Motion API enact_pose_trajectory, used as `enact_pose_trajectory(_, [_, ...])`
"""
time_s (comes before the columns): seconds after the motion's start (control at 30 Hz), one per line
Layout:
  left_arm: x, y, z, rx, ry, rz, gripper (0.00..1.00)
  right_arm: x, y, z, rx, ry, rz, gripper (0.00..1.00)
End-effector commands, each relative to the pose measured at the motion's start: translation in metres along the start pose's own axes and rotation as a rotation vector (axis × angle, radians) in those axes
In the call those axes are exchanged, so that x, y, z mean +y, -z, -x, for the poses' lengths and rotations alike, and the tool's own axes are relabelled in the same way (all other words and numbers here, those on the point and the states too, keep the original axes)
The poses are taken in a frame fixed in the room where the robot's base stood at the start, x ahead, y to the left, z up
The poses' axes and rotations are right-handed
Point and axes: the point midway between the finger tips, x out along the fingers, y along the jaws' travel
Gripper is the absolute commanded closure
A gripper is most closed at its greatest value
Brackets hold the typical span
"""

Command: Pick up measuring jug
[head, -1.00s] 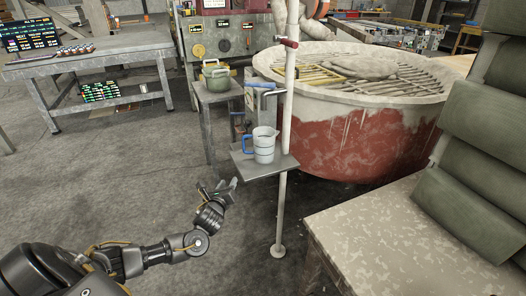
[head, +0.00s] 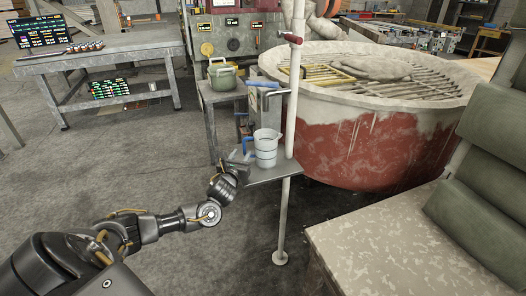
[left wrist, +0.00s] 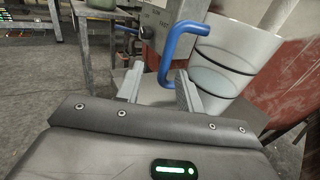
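The measuring jug (head: 266,152) is a pale, translucent jug with a blue handle on its left side. It stands upright on a small grey shelf (head: 272,174) fixed to a white pole. In the left wrist view the jug (left wrist: 232,58) is at the upper right, and its blue handle (left wrist: 172,50) reaches down toward the space between my fingers. My left gripper (head: 236,164) is just left of the jug. The wrist view shows its two fingers (left wrist: 160,88) apart and nothing gripped. I cannot tell if the handle is fully between them. My right gripper is out of view.
A large red and white tub (head: 375,150) stands to the right. A side table with a green pot (head: 222,75) is behind. A pale slab (head: 400,250) fills the lower right. Open floor lies left.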

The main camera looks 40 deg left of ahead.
Motion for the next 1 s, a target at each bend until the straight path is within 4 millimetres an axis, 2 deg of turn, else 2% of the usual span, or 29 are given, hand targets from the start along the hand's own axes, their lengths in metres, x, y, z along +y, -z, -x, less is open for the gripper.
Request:
enact_pose_trajectory(0.17, [-0.003, -0.001, -0.008, -0.001, 0.002, 0.001, 0.63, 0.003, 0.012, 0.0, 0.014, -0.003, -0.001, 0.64])
enact_pose_trajectory(0.47, [-0.006, -0.002, -0.049, -0.001, 0.002, 0.0, 0.63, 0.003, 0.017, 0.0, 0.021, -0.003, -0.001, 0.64])
enact_pose_trajectory(0.77, [-0.006, -0.001, -0.053, 0.0, 0.004, 0.0, 0.63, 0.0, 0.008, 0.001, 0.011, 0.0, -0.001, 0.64])
enact_pose_trajectory(1.0, [-0.006, -0.001, -0.052, 0.0, 0.004, 0.0, 0.94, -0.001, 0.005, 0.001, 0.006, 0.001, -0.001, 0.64])
